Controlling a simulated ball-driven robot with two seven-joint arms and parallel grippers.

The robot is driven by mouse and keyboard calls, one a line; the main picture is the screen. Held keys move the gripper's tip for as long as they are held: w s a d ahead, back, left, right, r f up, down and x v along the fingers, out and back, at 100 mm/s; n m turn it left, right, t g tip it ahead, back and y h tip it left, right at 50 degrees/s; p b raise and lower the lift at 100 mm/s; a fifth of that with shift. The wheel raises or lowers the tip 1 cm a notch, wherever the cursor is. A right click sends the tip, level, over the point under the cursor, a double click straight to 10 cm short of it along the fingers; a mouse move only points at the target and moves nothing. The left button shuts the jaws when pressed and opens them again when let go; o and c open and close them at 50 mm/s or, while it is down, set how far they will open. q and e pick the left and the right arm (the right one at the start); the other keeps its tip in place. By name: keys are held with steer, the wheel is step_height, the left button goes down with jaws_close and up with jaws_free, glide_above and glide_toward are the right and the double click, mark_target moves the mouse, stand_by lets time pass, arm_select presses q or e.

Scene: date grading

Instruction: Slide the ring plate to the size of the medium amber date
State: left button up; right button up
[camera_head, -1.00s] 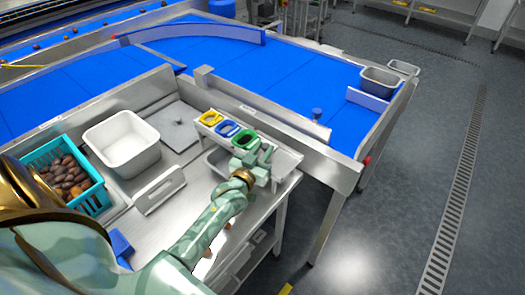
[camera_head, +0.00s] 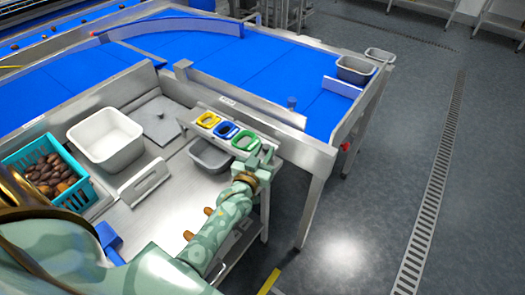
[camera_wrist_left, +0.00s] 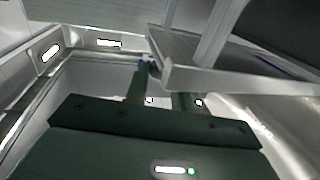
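The ring plate (camera_head: 192,113) is a pale strip with yellow (camera_head: 208,120), blue (camera_head: 226,130) and green (camera_head: 245,141) rings in a row, at the right end of the steel bench. My left gripper (camera_head: 262,158) is just beyond the green ring at the plate's right end. In the left wrist view its two fingers (camera_wrist_left: 160,85) stand apart beside a pale metal edge; I cannot tell whether they touch it. Brown dates lie in a teal crate (camera_head: 70,196) at left. Two brown date-like shapes (camera_head: 208,210) show beside my arm. I cannot tell which date is the medium amber one. My right gripper is not in view.
A white tub (camera_head: 105,138), an upright steel plate with a slot (camera_head: 143,181) and a grey bin (camera_head: 210,157) stand on the bench. A steel rail (camera_head: 250,108) separates it from the blue conveyor (camera_head: 200,55). Open floor lies to the right.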

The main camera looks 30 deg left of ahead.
arm_select(q)
steer(key=o, duration=0.4)
steer(key=shift+o, duration=0.2)
steer(key=s+d+p, duration=0.2)
steer(key=s, duration=1.4)
steer(key=shift+s+d+p, duration=0.15)
steer(key=shift+d+p, duration=0.05)
steer(key=shift+p, duration=0.1)
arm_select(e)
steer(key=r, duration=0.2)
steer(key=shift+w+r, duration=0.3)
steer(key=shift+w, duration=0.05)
arm_select(q)
steer(key=shift+f, duration=0.1)
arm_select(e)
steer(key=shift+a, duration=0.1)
